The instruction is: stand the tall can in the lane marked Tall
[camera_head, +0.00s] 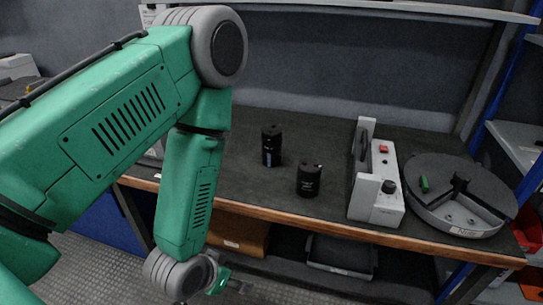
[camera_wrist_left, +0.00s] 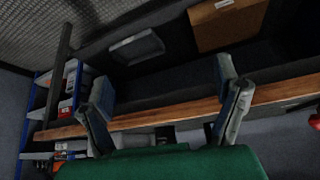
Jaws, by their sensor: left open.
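Two black cans stand upright on the dark bench top in the head view. The back left can (camera_head: 271,146) looks taller, with a small pale blue mark low on its side. The front right can (camera_head: 309,181) looks shorter and wider. My left gripper (camera_head: 232,286) is low in front of the bench edge, mostly hidden by its own wrist, apart from both cans. In the left wrist view its two fingers (camera_wrist_left: 165,101) are spread and nothing is between them. I cannot make out a lane marked Tall; my left arm covers part of the bench's left side.
A white device (camera_head: 376,185) with a red button and black knob stands right of the cans. A round grey tray (camera_head: 433,222) with dividers and a green piece is farther right. The wooden bench edge (camera_head: 330,227) lies between my gripper and the cans. A shelf is below.

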